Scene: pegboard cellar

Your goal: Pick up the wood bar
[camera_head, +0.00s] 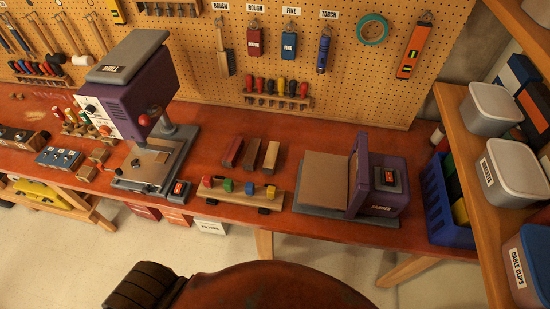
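Three wood bars lie side by side on the red-brown workbench (340,133), left of the purple sander. The left one is a dark reddish bar (232,152). The middle one is a brown bar (250,154). The right one is a lighter tan bar (270,156). All three lie flat with small gaps between them, and nothing covers them. Neither of my grippers is in view.
A purple drill press (130,95) stands left of the bars. A purple sander (378,175) stands to their right. A wooden block cart with coloured pegs (238,198) sits in front. A blue crate (440,205) and lidded tubs (490,108) are at the right.

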